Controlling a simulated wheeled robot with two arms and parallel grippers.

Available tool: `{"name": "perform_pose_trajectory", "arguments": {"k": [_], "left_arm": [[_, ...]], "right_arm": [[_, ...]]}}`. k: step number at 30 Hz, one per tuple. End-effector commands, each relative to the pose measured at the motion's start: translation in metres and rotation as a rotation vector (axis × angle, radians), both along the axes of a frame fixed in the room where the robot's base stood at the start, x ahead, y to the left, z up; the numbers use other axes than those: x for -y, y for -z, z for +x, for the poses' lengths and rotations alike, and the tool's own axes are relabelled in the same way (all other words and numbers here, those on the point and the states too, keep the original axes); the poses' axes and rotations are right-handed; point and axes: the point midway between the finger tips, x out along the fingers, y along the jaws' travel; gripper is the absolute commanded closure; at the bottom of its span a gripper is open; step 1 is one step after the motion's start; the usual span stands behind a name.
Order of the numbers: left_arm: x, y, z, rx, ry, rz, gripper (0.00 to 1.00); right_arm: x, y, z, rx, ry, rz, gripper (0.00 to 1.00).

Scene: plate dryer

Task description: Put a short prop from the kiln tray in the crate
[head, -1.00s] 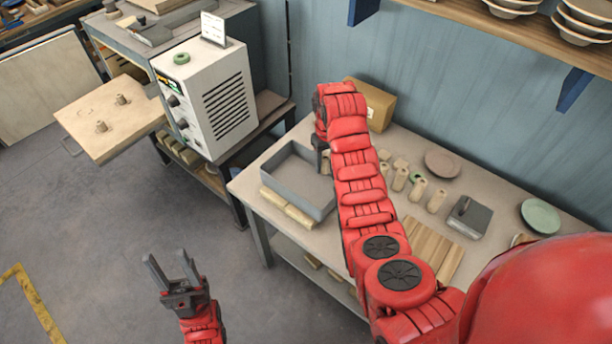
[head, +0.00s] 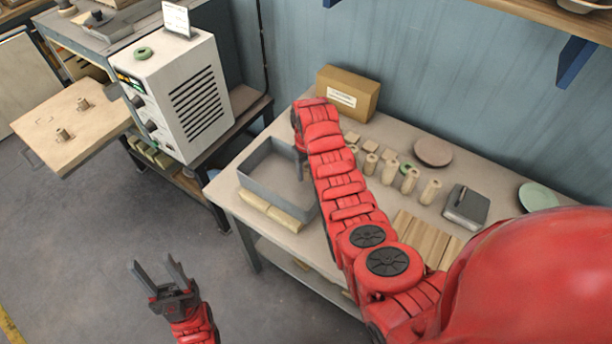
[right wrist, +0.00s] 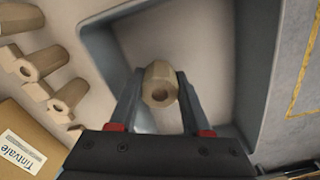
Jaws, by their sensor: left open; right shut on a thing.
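My right gripper (right wrist: 160,95) is shut on a short tan prop (right wrist: 160,82), faceted with a hole in its end. In the right wrist view the prop shows against the inside of the grey crate (right wrist: 104,58); its height above the floor is unclear. In the head view the crate (head: 262,160) stands on the table, and my right arm covers its right side and hides the prop. The pale board (head: 52,122), which looks like the kiln tray, sticks out by the white kiln (head: 165,95) and bears two short props (head: 62,135). My left gripper (head: 155,270) is open and empty above the floor.
Several props (head: 389,170) stand on the table right of my right arm, near a cardboard box (head: 348,92). A brown plate (head: 433,151), a grey scale-like device (head: 467,206) and wooden boards (head: 425,238) lie further right.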

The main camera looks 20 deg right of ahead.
Motion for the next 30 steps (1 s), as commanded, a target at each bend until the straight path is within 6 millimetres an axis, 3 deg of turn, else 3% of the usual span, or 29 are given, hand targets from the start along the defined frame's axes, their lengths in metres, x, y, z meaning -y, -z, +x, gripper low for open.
{"name": "perform_pose_trajectory", "arguments": {"k": [12, 24, 25, 30], "left_arm": [[0.000, -0.013, 0.000, 0.000, 0.000, 0.000, 0.50], [0.000, -0.008, 0.000, 0.000, 0.000, 0.000, 0.50], [0.000, -0.009, 0.000, 0.000, 0.000, 0.000, 0.50], [0.000, -0.010, 0.000, 0.000, 0.000, 0.000, 0.50]], "right_arm": [[0.000, 0.034, -0.001, -0.003, -0.001, 0.000, 1.00], [0.000, 0.041, 0.000, 0.001, -0.001, -0.001, 1.00], [0.000, 0.040, 0.000, 0.001, -0.001, -0.001, 0.48], [0.000, 0.039, 0.000, 0.001, -0.001, -0.001, 0.22]]}}
